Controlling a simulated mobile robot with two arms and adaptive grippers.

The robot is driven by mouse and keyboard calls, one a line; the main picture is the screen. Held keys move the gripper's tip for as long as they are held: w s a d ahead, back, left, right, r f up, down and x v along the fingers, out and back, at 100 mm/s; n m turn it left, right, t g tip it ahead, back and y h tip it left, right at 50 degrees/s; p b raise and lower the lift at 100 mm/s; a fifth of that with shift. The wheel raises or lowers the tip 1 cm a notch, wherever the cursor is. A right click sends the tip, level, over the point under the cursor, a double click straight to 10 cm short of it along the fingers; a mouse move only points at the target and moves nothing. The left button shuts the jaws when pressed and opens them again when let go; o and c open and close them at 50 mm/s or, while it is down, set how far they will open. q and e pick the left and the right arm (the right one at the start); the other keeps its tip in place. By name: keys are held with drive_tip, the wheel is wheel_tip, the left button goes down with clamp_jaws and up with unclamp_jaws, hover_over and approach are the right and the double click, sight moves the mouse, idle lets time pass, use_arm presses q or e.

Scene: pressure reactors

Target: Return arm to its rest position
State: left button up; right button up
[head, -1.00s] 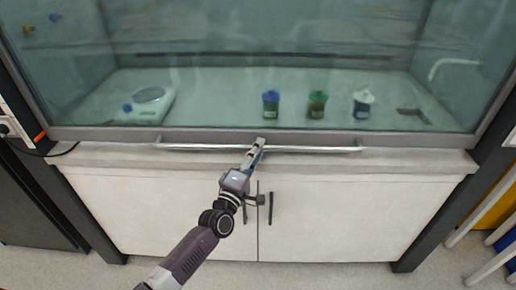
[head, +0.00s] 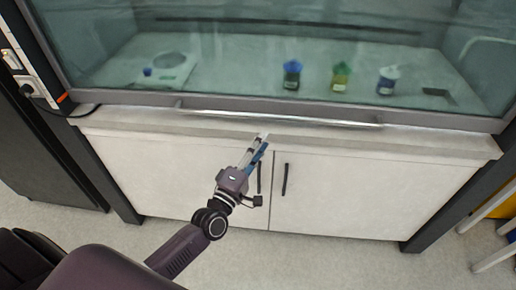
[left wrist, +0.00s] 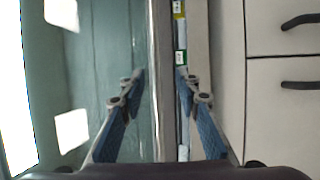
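My left arm reaches in from the lower left of the head view. Its gripper (head: 261,144) is just in front of the fume hood's handle bar (head: 280,118), apart from it in the picture. The left wrist view shows its two blue-padded fingers (left wrist: 160,85) spread open with nothing held between them. The hood's glass sash (head: 240,60) is down, its lower frame close above the counter edge. My right gripper is in neither view.
Behind the glass are a blue-lidded jar (head: 292,75), a green-lidded jar (head: 341,76), a white-lidded jar (head: 387,81) and a balance (head: 165,70). White cabinet doors (head: 340,190) are below the counter (head: 420,140). Floor is free in front.

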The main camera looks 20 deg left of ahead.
use_arm(q)
drive_tip(key=shift+v, duration=0.85)
drive_tip(key=s+f+m+g, duration=0.3)
drive_tip(key=s+f, duration=0.1)
drive_tip(key=f, duration=0.8)
drive_tip(key=s+a+f+m+g, duration=0.1)
drive_tip(key=s+f+m+g, duration=0.25)
drive_tip(key=f, duration=0.85)
drive_tip(key=s+f+m+g, duration=0.3)
drive_tip(key=s+f, duration=0.2)
drive_tip(key=f, duration=0.6)
drive_tip(key=s+f+m+g, duration=0.3)
drive_tip(key=s+f, duration=0.4)
drive_tip(key=s, duration=0.5)
drive_tip(key=s+f+m+g+y, duration=0.1)
drive_tip(key=s+f+m+g, duration=0.2)
drive_tip(key=s+f, duration=0.4)
drive_tip(key=s+f+m+g+y, duration=0.1)
drive_tip(key=s+f+m+g, duration=0.2)
drive_tip(key=s+f, duration=0.4)
drive_tip(key=s, duration=0.9)
drive_tip(key=shift+s+a, duration=0.35)
drive_tip(key=shift+s, duration=0.05)
drive_tip(key=shift+f, duration=0.1)
